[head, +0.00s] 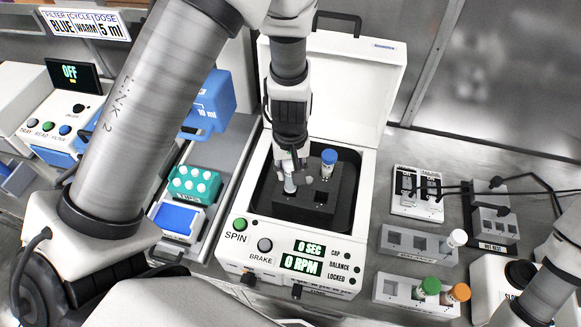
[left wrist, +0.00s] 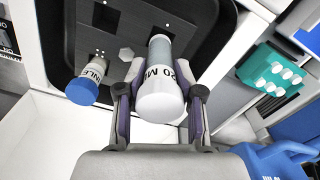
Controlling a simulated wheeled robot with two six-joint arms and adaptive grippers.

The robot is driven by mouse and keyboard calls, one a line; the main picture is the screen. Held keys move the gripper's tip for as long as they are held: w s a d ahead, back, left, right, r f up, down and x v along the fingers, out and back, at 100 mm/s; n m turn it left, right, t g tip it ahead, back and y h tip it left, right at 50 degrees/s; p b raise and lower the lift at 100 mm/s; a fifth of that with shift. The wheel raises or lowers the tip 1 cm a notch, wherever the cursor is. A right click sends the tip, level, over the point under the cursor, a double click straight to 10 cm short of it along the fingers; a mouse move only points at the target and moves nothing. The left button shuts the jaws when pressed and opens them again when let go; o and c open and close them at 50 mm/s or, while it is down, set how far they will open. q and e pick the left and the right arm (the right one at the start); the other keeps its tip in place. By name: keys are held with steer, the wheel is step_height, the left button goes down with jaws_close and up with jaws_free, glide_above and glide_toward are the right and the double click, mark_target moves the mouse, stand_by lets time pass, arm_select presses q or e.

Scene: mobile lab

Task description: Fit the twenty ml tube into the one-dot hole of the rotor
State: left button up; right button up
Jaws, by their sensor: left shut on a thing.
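The twenty ml tube (head: 290,185) has a white cap and a grey-blue body; its "20 M" lettering shows in the left wrist view (left wrist: 163,85). My left gripper (head: 289,160) is shut on it, one finger on each side near the cap. The tube is cap-up over the black rotor (head: 316,197) in the open centrifuge. Its lower end is at a hole on the rotor's left side; I cannot tell how deep it sits. A blue-capped tube (head: 328,163) stands in another rotor hole, with small dots beside it in the left wrist view. My right gripper is out of view.
The white centrifuge (head: 232,258) has its lid (head: 350,70) raised behind the rotor. A teal rack (head: 178,194) stands to the left. Racks with white-, green- (head: 430,286) and orange-capped tubes (head: 459,292) stand right. Switch boxes and cables lie behind them.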

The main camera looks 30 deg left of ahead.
mark_target(290, 182)
arm_select(q)
steer(key=shift+f, duration=0.1)
stand_by(0.3)
steer(key=shift+f+b, duration=0.35)
steer(key=shift+b, duration=0.05)
steer(key=shift+f+b, duration=2.15)
steer(key=shift+f, duration=0.25)
steer(key=o, duration=1.2)
steer(key=shift+o, duration=0.2)
steer(key=shift+r, duration=0.1)
step_height(290, 182, up, 12)
steer(key=shift+s, duration=0.1)
